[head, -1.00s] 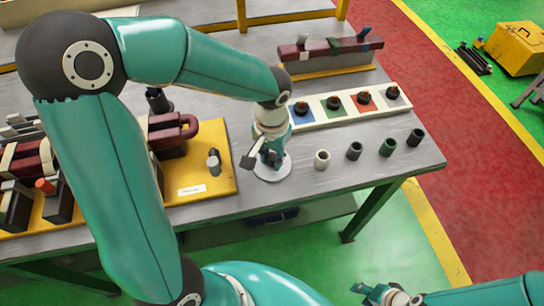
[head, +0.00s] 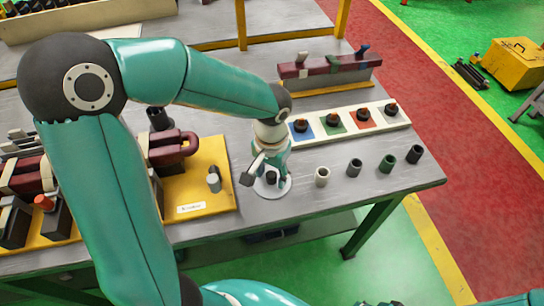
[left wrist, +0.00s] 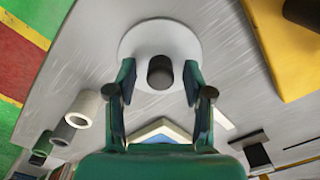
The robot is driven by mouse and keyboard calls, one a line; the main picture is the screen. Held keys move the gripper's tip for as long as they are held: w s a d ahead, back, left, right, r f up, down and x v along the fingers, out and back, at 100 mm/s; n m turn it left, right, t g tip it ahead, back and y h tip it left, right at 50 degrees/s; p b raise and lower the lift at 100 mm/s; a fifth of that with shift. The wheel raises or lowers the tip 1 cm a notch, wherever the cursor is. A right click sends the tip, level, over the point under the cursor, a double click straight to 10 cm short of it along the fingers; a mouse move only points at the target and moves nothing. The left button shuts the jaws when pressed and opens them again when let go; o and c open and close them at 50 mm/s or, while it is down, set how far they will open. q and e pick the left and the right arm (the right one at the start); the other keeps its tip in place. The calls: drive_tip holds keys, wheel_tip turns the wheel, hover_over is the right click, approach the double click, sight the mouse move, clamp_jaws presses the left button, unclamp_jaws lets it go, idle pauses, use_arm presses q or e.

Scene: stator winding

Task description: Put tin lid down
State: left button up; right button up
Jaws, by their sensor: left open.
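The tin lid (head: 284,189) is a pale round disc with a dark knob, lying flat on the grey table near its front edge. In the left wrist view the lid (left wrist: 195,42) is at the top middle, with its dark knob (left wrist: 160,72) facing the camera. My left gripper (head: 270,172) is open just above the lid. In the left wrist view its two fingers (left wrist: 160,88) stand apart on either side of the knob, with gaps on both sides. Only a sliver of my right gripper (head: 378,303) shows at the bottom edge of the head view; its fingers are not clear.
Several small cups (head: 354,167) stand in a row right of the lid. Behind them is a white strip (head: 349,127) with coloured squares. A yellow board (head: 205,199) with dark red parts lies to the left.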

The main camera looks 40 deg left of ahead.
sight(271, 175)
use_arm(q)
wheel_tip(271, 175, up, 11)
drive_tip(key=shift+r+p, duration=0.2)
drive_tip(key=shift+p, duration=0.1)
idle(0.5)
